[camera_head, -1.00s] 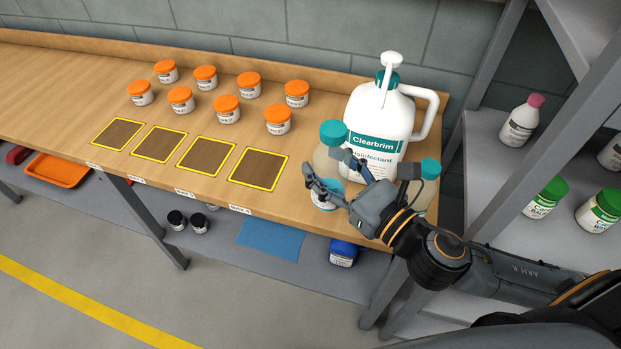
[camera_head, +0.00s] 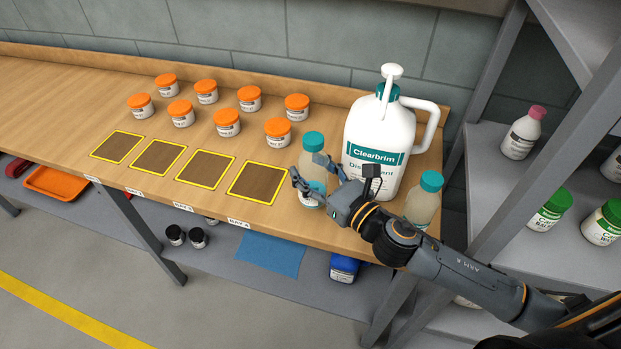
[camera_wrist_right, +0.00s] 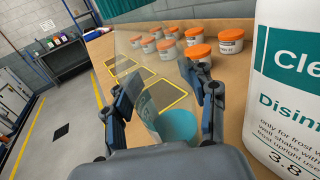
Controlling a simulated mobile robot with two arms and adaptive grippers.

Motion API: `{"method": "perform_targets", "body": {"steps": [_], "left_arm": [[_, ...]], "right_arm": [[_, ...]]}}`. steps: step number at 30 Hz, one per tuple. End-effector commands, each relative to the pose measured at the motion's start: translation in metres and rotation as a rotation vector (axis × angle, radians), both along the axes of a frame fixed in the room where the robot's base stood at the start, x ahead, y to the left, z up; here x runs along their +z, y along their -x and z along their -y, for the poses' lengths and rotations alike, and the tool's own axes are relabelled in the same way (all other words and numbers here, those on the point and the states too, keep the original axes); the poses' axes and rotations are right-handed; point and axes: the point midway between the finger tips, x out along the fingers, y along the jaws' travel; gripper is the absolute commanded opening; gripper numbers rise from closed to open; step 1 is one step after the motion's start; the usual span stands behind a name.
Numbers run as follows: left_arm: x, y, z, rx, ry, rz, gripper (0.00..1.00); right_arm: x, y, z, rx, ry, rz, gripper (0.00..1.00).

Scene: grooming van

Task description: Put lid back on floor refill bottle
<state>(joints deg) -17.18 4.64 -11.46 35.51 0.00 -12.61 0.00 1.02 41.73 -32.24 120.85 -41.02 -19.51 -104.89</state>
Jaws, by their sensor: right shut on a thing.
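A translucent bottle with a teal lid on it (camera_head: 313,143) stands near the front edge of the bench. My right gripper (camera_head: 308,175) is shut on this bottle, with its fingers around the body. In the right wrist view the translucent body and a teal patch (camera_wrist_right: 178,125) show between the fingers; its top is not clear there. A second translucent bottle with a teal lid (camera_head: 424,205) stands at the bench's right end, behind my right arm. I cannot read which one is the floor refill bottle. No loose lid shows. My left gripper is out of view.
A big white Clearbrim jug (camera_head: 378,135) stands close behind the held bottle. Several orange-lidded jars (camera_head: 228,122) and yellow-edged squares (camera_head: 258,183) lie to the left on the bench (camera_head: 60,90). A grey shelf rack (camera_head: 490,190) stands at the right.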

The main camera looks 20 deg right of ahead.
Motion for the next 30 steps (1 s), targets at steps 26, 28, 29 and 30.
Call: {"method": "perform_targets", "body": {"steps": [26, 28, 29, 30], "left_arm": [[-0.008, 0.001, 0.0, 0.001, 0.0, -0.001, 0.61], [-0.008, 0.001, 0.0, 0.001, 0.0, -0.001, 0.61], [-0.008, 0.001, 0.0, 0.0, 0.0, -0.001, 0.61], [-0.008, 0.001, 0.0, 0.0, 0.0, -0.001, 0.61]], "right_arm": [[-0.035, -0.001, 0.0, 0.0, 0.0, -0.001, 0.79], [-0.035, -0.001, 0.0, 0.0, 0.0, -0.001, 0.79], [-0.035, -0.001, 0.0, -0.001, -0.001, -0.001, 0.79], [-0.035, -0.001, 0.0, 0.0, 0.0, -0.001, 0.79]]}}
